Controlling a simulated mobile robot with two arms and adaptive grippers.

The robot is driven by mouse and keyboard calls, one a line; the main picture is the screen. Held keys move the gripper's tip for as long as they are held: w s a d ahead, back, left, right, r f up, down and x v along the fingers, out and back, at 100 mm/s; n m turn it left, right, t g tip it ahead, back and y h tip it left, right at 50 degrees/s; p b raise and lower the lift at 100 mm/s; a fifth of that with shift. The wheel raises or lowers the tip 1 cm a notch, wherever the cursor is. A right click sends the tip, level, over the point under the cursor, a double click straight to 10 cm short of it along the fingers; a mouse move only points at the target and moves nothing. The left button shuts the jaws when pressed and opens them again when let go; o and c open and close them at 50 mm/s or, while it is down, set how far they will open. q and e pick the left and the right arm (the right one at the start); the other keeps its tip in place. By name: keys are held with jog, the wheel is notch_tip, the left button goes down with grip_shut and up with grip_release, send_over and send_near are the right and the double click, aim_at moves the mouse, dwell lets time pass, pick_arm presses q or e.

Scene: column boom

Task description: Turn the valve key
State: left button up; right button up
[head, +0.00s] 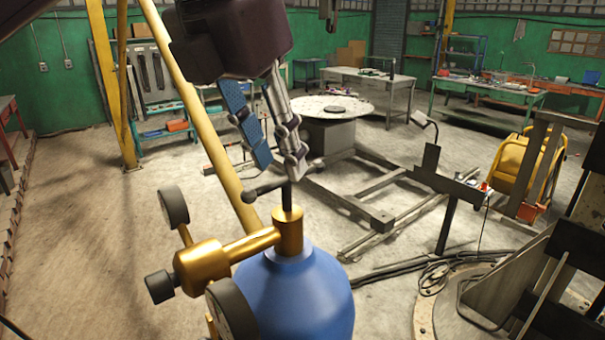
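The valve key (288,196) is a dark T-shaped key standing upright on the brass valve (289,235) of a blue gas cylinder (295,295). Its crossbar runs slantwise, with a rounded knob at its left end. My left gripper (279,170) comes down from above, its blue-padded finger and its grey finger spread apart. The fingertips are right at the crossbar in the picture, the grey one overlapping its right half. I cannot tell whether they touch it. My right gripper is not in view.
Two round gauges (173,207) and a brass regulator body (200,266) stick out left of the valve. A yellow slanting pole (207,130) passes behind. A round turntable (322,108), metal frame rails and a yellow chair (530,175) stand farther back. Open floor lies at left.

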aim_at(283, 178)
pick_arm(q)
jog(key=f, duration=0.1)
jog(key=w+f+p, duration=0.1)
jog(key=w+f, duration=0.1)
jog(key=f, duration=0.1)
jog(key=shift+d+f+p, duration=0.45)
jog(key=shift+d+f, duration=0.3)
jog(key=shift+f, duration=0.05)
jog(key=shift+a, duration=0.1)
jog(key=shift+w+a, duration=0.1)
jog(key=shift+a, duration=0.1)
jog(key=c, duration=0.3)
jog(key=shift+d, duration=0.1)
grip_shut()
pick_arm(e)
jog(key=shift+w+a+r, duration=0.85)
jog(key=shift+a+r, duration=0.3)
